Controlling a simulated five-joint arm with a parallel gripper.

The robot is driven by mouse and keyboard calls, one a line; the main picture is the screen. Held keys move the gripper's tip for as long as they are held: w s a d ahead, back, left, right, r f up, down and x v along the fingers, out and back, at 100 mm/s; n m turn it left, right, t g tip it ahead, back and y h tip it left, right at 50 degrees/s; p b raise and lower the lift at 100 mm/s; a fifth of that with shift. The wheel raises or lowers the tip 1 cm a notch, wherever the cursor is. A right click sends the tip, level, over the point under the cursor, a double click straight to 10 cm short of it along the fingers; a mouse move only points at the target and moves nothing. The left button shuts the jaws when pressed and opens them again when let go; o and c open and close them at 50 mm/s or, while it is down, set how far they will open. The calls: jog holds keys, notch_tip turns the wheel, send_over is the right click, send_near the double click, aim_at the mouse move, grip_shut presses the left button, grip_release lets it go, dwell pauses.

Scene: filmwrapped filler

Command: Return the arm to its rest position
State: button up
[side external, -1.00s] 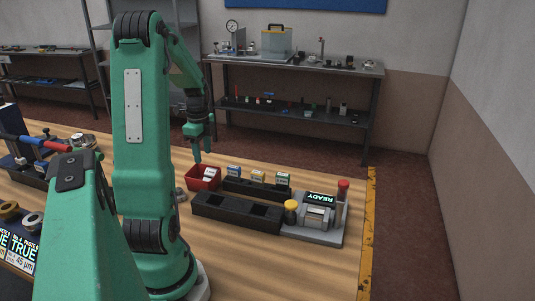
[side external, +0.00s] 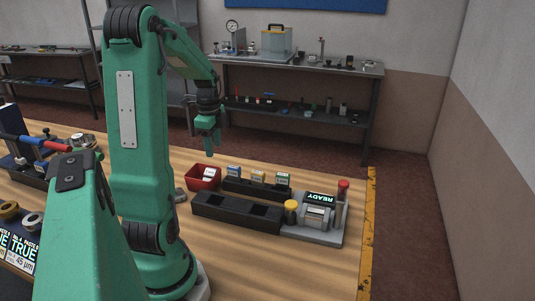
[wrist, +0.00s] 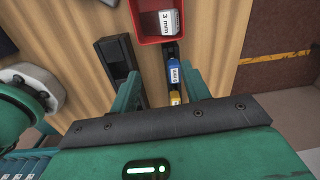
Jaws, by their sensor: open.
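My gripper (side external: 209,144) hangs in the air above and slightly behind the red bin (side external: 193,178), clear of the bench. In the wrist view its two green fingers stand apart with nothing between them (wrist: 163,92). The red bin also shows at the top of the wrist view (wrist: 144,22), with a white box marked 3 mm (wrist: 168,21) inside.
Small boxes, blue (side external: 233,172), yellow (side external: 257,177) and green (side external: 282,179), stand in a black rack behind a longer black holder (side external: 235,213). A device reading READY (side external: 320,198) sits at right. Open air surrounds my gripper.

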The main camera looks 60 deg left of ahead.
jog(key=w+d+r+n+t+y, duration=0.1)
jog(key=w+d+r+n, duration=0.2)
jog(key=d, duration=0.6)
jog(key=w+d+r+n+t, duration=0.15)
jog(key=d+r, duration=0.25)
jog(key=d, duration=0.5)
jog(key=s+d+r+n+t, duration=0.1)
jog(key=s+d+n, duration=0.1)
jog(key=d, duration=0.5)
jog(key=s+d+r+n+t+h, duration=0.1)
jog(key=s+d, duration=0.1)
jog(key=d, duration=0.5)
jog(key=shift+s+r+n+t, duration=0.15)
jog(key=shift+r+n+t, duration=0.05)
jog(key=shift+n+t, duration=0.15)
